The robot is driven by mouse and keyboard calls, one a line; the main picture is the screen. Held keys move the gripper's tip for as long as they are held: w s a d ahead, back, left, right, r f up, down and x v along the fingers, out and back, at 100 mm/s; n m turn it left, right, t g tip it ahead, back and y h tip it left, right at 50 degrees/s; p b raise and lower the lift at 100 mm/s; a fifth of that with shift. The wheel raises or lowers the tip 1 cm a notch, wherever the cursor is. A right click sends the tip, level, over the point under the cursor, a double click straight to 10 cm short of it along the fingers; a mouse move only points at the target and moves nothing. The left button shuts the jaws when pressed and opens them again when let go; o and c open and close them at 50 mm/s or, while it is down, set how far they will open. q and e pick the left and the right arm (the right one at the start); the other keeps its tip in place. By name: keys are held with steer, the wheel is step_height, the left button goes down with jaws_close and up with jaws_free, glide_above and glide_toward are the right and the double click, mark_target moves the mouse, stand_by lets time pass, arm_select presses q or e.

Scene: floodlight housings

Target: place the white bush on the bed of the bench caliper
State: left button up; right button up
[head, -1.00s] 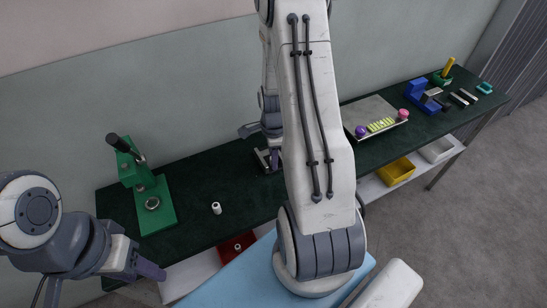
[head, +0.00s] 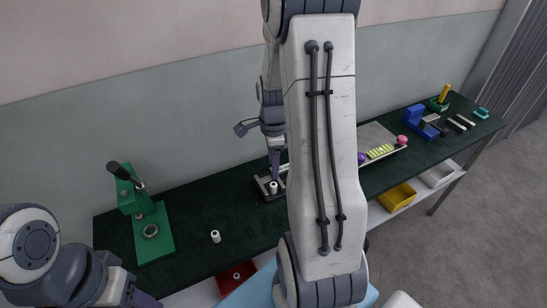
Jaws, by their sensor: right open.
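The bench caliper, a dark low device (head: 263,187), sits on the dark green bench top near the wall. A small white bush (head: 273,187) stands upright on it, partly behind my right arm. My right gripper (head: 275,172) is open just above this bush; its fingers overlap the bush's top in the picture, and I cannot tell if they touch. Another white bush (head: 215,236) stands upright on the bench to the left, apart from both grippers. My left gripper (head: 145,301) is at the bottom left, cut by the frame edge, so its jaws are unclear.
A green press (head: 150,229) stands at the left end. A tray (head: 397,149) with purple, yellow-green and pink pieces, a blue fixture (head: 419,122) and a green holder (head: 438,104) lie right. Red (head: 228,282) and yellow (head: 397,197) bins sit below. Bench around the left bush is clear.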

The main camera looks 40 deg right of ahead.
steer(key=s+a+r+n, duration=0.2)
steer(key=a+r+n, duration=0.2)
steer(key=a+n, duration=0.5)
steer(key=s+a+r+n, duration=0.1)
steer(key=a+r+n, duration=0.3)
steer(key=a+n, duration=0.55)
steer(key=s+a+r+n+y, duration=0.1)
steer(key=s+a+r+n, duration=0.1)
steer(key=s+a+n, duration=1)
steer(key=shift+s+a+n, duration=0.25)
steer(key=shift+s+n, duration=0.2)
steer(key=shift+s, duration=0.2)
